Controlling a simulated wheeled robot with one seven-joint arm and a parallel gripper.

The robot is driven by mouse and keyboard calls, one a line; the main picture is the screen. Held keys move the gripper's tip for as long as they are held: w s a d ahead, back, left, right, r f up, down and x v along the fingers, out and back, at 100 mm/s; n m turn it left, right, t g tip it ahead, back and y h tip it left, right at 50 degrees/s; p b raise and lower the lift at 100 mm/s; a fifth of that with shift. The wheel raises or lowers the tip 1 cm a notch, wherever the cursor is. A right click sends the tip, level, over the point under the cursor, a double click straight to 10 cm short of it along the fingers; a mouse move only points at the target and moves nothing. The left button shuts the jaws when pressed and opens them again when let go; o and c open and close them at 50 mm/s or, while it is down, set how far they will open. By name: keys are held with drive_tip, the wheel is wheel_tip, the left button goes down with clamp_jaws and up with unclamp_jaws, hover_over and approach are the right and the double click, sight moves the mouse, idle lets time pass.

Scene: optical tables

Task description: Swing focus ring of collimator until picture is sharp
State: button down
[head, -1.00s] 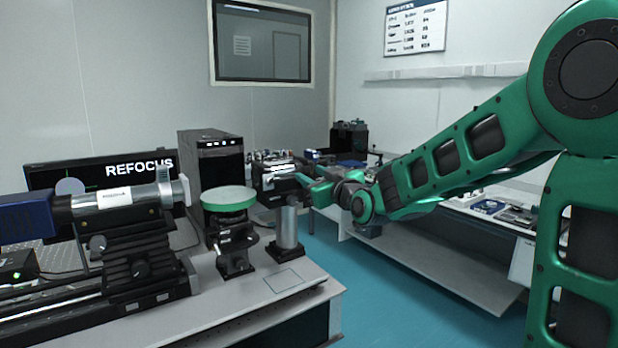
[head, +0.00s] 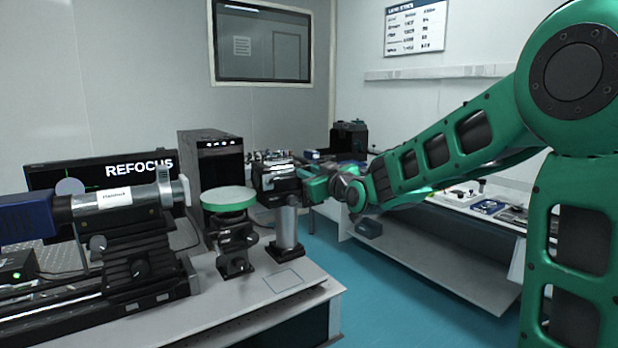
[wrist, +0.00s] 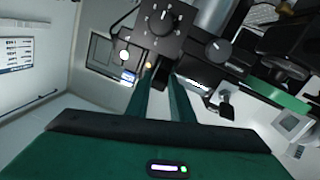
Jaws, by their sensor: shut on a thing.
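A dark, box-like unit on a silver post (head: 287,230), which I take to be the collimator (head: 274,181), stands at the table's right end. My gripper (head: 305,184) meets its right side; the contact is small in the head view. In the wrist view, two green fingers (wrist: 162,88) close around a small black piece (wrist: 161,76) below a black block with a dial (wrist: 164,18). I cannot tell whether this piece belongs to the focus ring. A dark screen (head: 90,175) at the left reads REFOCUS and shows a grey disc with a faint green line.
A blue camera (head: 25,217) with a silver labelled tube (head: 115,199) sits on a rail at the left. A green-rimmed round plate (head: 229,197) stands on a mount beside the post. A black computer tower (head: 210,160) is behind. The table's front right corner is clear.

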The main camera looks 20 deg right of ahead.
drive_tip(key=shift+w+r+g, duration=0.1)
drive_tip(key=shift+r+g, duration=0.3)
drive_tip(key=shift+g, duration=0.1)
drive_tip(key=c, duration=1.6)
unclamp_jaws()
drive_tip(key=shift+o, duration=0.2)
drive_tip(key=v, duration=1)
drive_tip(key=shift+s, duration=0.35)
drive_tip(key=shift+d+f, duration=0.1)
